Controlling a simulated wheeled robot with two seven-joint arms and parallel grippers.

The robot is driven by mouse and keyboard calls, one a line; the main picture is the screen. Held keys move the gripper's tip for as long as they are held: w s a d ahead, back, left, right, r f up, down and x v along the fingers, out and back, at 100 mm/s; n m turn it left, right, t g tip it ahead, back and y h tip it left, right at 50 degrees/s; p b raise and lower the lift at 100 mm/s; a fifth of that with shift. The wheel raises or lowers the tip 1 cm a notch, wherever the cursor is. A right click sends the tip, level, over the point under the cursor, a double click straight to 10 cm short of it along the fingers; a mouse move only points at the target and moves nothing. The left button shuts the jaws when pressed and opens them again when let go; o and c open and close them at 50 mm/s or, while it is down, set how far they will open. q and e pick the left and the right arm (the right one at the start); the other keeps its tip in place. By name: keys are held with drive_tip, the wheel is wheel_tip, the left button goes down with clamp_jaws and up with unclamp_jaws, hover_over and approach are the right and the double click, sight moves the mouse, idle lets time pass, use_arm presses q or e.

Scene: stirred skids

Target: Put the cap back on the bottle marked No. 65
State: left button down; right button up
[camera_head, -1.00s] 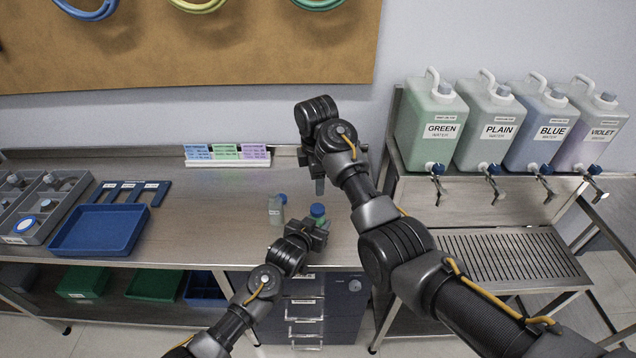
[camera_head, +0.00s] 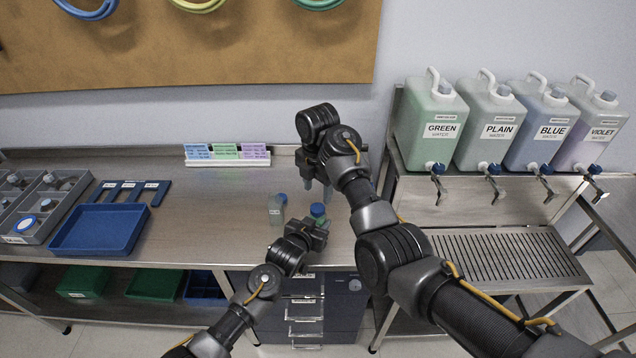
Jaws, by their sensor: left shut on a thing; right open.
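A small bottle (camera_head: 276,211) with a blue top stands upright on the bench, left of my grippers. A second small bottle (camera_head: 322,219) with a blue top (camera_head: 317,209) is at my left gripper (camera_head: 314,232), which is shut on it. The gripper hides its lower part. Bottle numbers are too small to read, so I cannot tell which is No. 65. My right gripper (camera_head: 318,187) points down, open and empty, above the bench just behind the held bottle. I see no loose cap.
A blue tray (camera_head: 98,231) and a grey divided box (camera_head: 38,222) with several items sit at the left. Coloured cards (camera_head: 227,154) stand at the back. Several water jugs, the nearest green (camera_head: 428,124), stand at the right. The bench between tray and bottles is clear.

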sight(317, 207)
drive_tip(key=shift+f, duration=3.15)
drive_tip(key=c, duration=1)
drive_tip(key=m, duration=0.5)
drive_tip(key=shift+m, duration=0.4)
drive_tip(key=m, duration=1.1)
drive_tip(key=o, duration=1.1)
